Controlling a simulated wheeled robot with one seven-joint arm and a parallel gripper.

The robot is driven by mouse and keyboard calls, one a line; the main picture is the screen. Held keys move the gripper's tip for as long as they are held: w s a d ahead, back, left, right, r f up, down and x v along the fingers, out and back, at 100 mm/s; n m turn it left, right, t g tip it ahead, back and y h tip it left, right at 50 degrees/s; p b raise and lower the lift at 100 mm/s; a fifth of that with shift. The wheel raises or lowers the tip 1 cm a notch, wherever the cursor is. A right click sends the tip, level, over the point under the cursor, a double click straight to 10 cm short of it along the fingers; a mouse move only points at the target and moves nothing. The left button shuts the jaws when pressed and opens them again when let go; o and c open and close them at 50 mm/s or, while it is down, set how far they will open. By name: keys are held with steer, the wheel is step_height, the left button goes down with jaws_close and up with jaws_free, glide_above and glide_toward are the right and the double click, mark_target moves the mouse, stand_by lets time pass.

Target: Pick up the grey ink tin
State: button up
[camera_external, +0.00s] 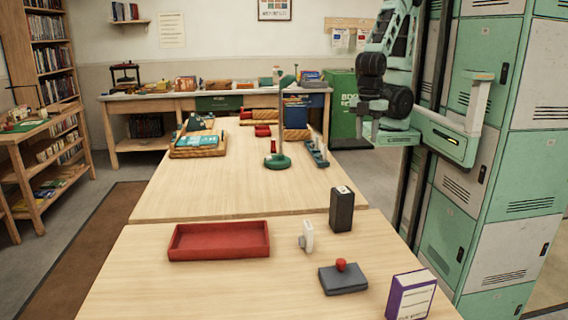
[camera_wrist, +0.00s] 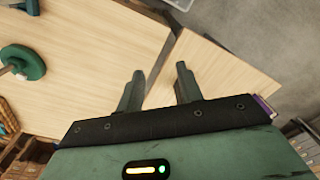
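The grey ink tin looks to be the flat dark grey block (camera_external: 345,281) near the front of the near table in the external view, with a red knob (camera_external: 341,265) on top. It lies between a small white object (camera_external: 307,236) and a purple-and-white box (camera_external: 411,296). My gripper (camera_wrist: 160,69) is open in the wrist view, with nothing between its two fingers. In the external view my arm is raised at the right, well above the table and apart from the tin. I cannot make out the tin in the wrist view.
A red tray (camera_external: 219,258) and an upright black box (camera_external: 341,209) stand on the near table. A green lamp stand (camera_external: 279,161), a basket (camera_external: 198,153) and other items are on the table behind. Green and grey lockers (camera_external: 510,195) stand close at the right.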

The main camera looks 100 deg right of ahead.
steer(key=shift+o, duration=0.3)
steer(key=o, duration=1.1)
steer(key=shift+o, duration=0.2)
